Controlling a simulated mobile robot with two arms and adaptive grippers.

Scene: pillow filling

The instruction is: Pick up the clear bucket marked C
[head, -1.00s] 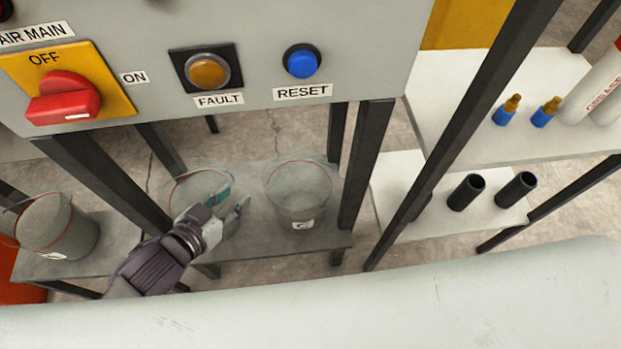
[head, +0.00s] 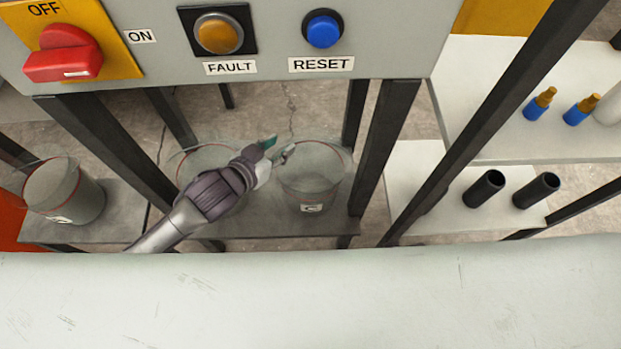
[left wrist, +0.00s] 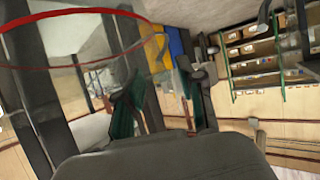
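The clear bucket marked C (head: 318,186) stands upright on a low grey shelf under the control box. It has a red line near its rim and a white label on its front. My left gripper (head: 277,149) is at its upper left edge, fingers apart. I cannot tell whether they touch the bucket. In the left wrist view, the gripper (left wrist: 160,102) has its two fingers spread, with nothing clearly between them. A clear rim with a red band (left wrist: 75,63) fills the upper left there. My right gripper is not in view.
Another clear bucket (head: 190,165) stands just left, partly behind my left arm. A third bucket (head: 68,190) is at far left. Dark posts (head: 385,155) flank the shelf (head: 335,228). The control box (head: 275,75) hangs above. A pale surface (head: 300,300) crosses the front.

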